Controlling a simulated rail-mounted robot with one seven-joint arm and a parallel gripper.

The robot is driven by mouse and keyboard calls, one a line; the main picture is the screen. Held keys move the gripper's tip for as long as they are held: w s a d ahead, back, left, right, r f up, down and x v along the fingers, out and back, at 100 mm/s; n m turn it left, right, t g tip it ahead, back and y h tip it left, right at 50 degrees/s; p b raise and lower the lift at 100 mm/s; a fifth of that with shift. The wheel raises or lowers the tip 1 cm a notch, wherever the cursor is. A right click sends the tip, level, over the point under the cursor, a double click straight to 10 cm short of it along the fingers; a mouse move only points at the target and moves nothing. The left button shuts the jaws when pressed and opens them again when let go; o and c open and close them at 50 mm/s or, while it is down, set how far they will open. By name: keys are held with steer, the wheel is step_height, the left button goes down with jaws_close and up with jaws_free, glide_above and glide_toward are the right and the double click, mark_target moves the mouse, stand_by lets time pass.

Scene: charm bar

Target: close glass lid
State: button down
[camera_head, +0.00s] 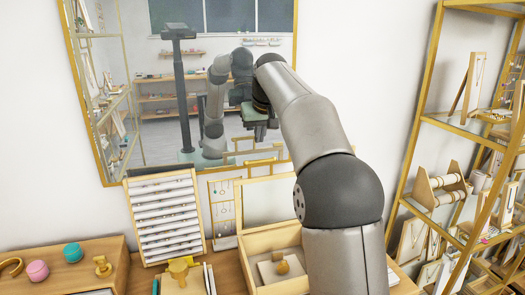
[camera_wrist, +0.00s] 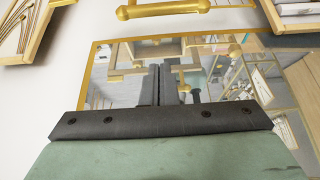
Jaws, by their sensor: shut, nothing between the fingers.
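The glass lid (camera_head: 262,204) stands raised, near upright, at the back of a wooden box (camera_head: 244,262) on the counter. It has a pale wooden frame. My arm hides the right part of the lid and box. My gripper (camera_head: 257,120) is high up in front of the wall mirror, above and apart from the lid. Its green body and dark bolted bar fill the bottom of the wrist view (camera_wrist: 160,122). It is shut and holds nothing. I cannot clearly make out the lid in the wrist view.
The gold-framed mirror (camera_head: 150,90) reflects my arm. Left of the box stand a tilted ring display (camera_head: 165,215) and an earring stand (camera_head: 222,210). A gold-framed shelf (camera_head: 412,130) with jewelry stands is at the right. A small stand (camera_head: 281,266) is inside the box.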

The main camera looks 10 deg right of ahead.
steer(key=x, duration=0.3)
steer(key=shift+s+f, duration=0.2)
steer(key=shift+f, duration=0.35)
steer(key=s, duration=0.3)
steer(key=shift+d+f+p, duration=0.2)
steer(key=shift+p, duration=0.15)
steer(key=shift+s, duration=0.1)
steer(key=shift+s+a+f+b, duration=0.1)
steer(key=shift+b, duration=0.2)
